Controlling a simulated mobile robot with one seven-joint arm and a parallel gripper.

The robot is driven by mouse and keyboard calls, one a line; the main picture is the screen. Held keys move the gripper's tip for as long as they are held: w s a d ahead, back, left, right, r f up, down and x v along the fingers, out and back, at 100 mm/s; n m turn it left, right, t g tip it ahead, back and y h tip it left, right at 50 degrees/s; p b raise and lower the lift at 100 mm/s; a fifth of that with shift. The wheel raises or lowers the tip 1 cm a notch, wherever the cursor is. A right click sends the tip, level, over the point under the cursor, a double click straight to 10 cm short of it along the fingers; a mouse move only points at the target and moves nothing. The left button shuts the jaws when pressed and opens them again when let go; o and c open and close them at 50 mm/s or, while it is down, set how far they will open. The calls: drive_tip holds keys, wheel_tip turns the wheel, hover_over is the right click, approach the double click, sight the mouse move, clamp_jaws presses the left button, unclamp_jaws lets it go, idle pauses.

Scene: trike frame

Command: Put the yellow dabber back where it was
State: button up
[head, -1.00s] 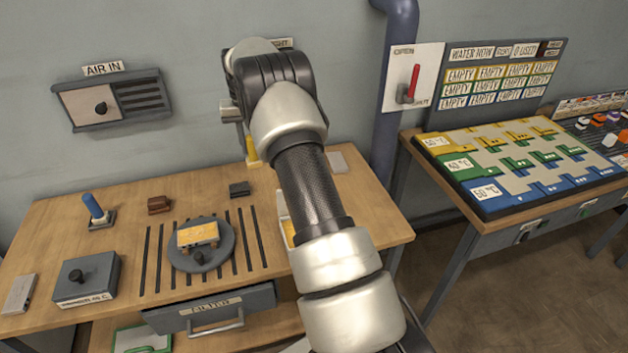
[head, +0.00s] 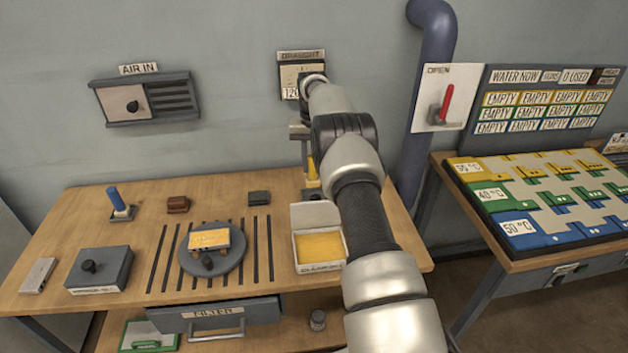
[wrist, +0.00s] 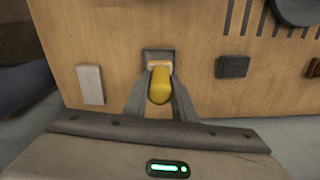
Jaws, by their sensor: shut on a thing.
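My gripper (head: 307,155) is shut on the yellow dabber (head: 313,174) near the back edge of the bench. The dabber is upright, handle up between my fingers. It also shows in the wrist view (wrist: 160,86), with its pale lower end over a small dark square stand (wrist: 151,54). The stand shows partly beside my arm in the head view (head: 310,195). I cannot tell whether the dabber touches the stand or hangs just above it. A blue dabber (head: 117,199) stands in a similar dark stand at the left.
On the bench are a white box with a yellow pad (head: 320,246), a dark block (head: 259,198), a brown block (head: 178,204) and a round plate (head: 212,262). A pale flat block (wrist: 90,85) lies near the stand. The wall is close behind.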

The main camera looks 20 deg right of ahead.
sight(313, 177)
drive_tip(key=shift+f, duration=2.45)
drive_tip(key=shift+f, duration=0.1)
drive_tip(key=shift+f, duration=0.2)
drive_tip(key=o, duration=1)
drive_tip(key=shift+r, duration=0.1)
drive_tip(key=shift+o, duration=0.2)
drive_tip(key=shift+r, duration=0.1)
